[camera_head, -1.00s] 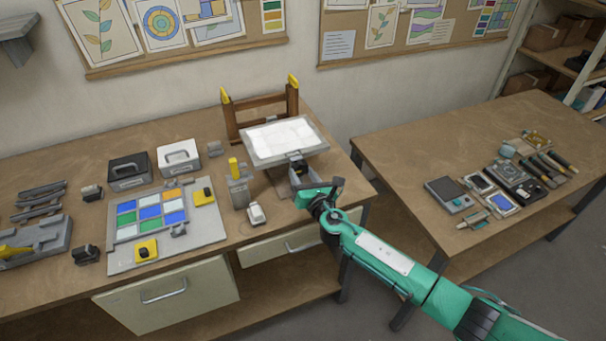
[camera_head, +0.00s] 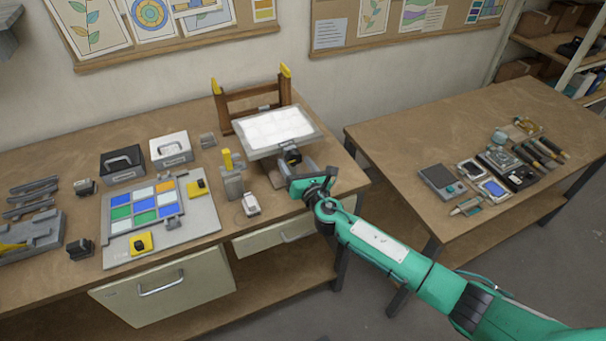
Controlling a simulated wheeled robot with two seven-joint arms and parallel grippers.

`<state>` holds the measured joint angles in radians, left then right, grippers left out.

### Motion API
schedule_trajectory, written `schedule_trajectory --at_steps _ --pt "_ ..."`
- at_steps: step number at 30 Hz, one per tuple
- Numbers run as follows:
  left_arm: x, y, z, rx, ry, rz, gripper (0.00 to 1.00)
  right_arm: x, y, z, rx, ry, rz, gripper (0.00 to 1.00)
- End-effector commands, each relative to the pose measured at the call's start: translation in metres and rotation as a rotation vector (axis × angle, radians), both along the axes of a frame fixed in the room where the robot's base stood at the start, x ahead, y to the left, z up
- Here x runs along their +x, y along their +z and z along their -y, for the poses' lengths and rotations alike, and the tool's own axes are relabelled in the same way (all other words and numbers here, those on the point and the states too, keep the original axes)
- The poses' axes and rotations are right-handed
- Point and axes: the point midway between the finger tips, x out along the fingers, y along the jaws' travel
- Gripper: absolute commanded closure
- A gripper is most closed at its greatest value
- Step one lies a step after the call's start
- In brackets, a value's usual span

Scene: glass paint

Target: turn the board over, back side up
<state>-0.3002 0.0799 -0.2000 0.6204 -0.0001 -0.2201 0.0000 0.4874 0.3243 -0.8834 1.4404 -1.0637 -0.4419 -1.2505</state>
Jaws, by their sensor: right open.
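A white-faced board (camera_head: 275,127) in a grey frame lies tilted at the front of a brown wooden stand (camera_head: 253,98) with yellow-topped posts. Several pale panes show on its upper face; its underside is hidden. A small dark knob or clamp (camera_head: 293,155) shows at its front edge. My right gripper (camera_head: 311,180) is open, just in front of and below the board's front right corner. It is close to the grey fixture under the board, and I cannot tell whether it touches. My left gripper is not in view.
A grey plate (camera_head: 204,221) with coloured glass tiles lies to the left. A gap separates this bench from the right table (camera_head: 400,140), which bears several tools.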

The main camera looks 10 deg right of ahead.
Motion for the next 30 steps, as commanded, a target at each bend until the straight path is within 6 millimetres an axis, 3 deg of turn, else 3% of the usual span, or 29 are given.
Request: schedule_trajectory --at_steps 5,21,30 --pt "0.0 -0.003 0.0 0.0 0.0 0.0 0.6 -0.018 -0.002 0.006 -0.001 0.001 -0.002 0.35" --pt "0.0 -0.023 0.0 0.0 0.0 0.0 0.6 -0.112 -0.004 0.037 -0.002 0.0 -0.002 0.35" --pt "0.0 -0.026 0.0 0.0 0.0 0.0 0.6 -0.129 -0.001 0.042 -0.002 0.0 -0.002 0.35"
